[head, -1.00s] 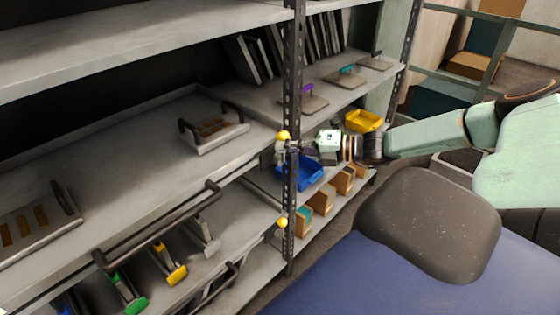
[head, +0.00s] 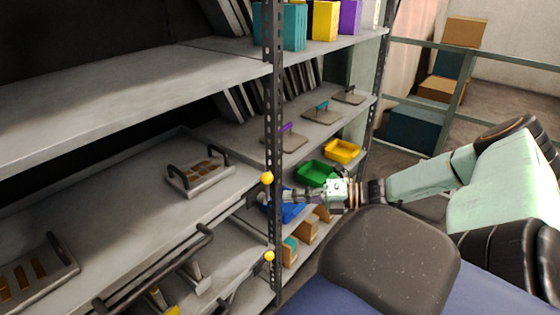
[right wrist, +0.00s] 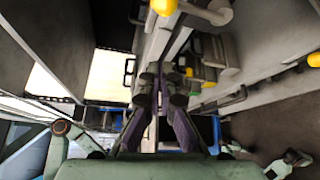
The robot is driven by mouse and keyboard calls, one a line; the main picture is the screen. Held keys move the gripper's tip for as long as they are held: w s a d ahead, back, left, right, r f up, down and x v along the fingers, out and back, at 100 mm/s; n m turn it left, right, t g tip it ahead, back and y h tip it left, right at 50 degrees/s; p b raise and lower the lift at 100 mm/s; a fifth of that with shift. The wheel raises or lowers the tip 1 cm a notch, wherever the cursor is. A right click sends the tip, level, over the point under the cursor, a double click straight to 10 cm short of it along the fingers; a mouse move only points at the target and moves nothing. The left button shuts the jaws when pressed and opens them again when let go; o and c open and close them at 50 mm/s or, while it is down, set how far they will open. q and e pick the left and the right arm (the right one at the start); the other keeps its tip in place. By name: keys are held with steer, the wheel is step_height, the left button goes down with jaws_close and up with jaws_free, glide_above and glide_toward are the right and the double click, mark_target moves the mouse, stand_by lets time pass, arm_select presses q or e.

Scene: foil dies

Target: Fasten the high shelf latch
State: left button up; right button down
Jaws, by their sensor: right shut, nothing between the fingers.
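The upper yellow latch knob (head: 266,178) is on the dark perforated shelf post (head: 273,110). A lower yellow knob (head: 269,256) sits further down the same post. My right gripper (head: 283,196) is just below and right of the upper knob, at the post, apparently apart from the knob. Its fingers are shut with nothing between them; they also show in the right wrist view (right wrist: 160,88). A yellow knob (right wrist: 163,7) is at the top edge there; I cannot tell which one. The latch's bar and catch are not clear. My left gripper is out of view.
Behind my right gripper are a blue bin (head: 290,212), a green bin (head: 316,173) and a yellow bin (head: 342,151). A drawer's dark handle (head: 160,265) sticks out left of the post. Trays with handles (head: 199,175) lie on the left shelf.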

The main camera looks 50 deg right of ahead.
steer(key=shift+p+v, duration=0.4)
steer(key=shift+v, duration=0.8)
steer(key=shift+f, duration=0.1)
steer(key=shift+w+d+f, duration=0.1)
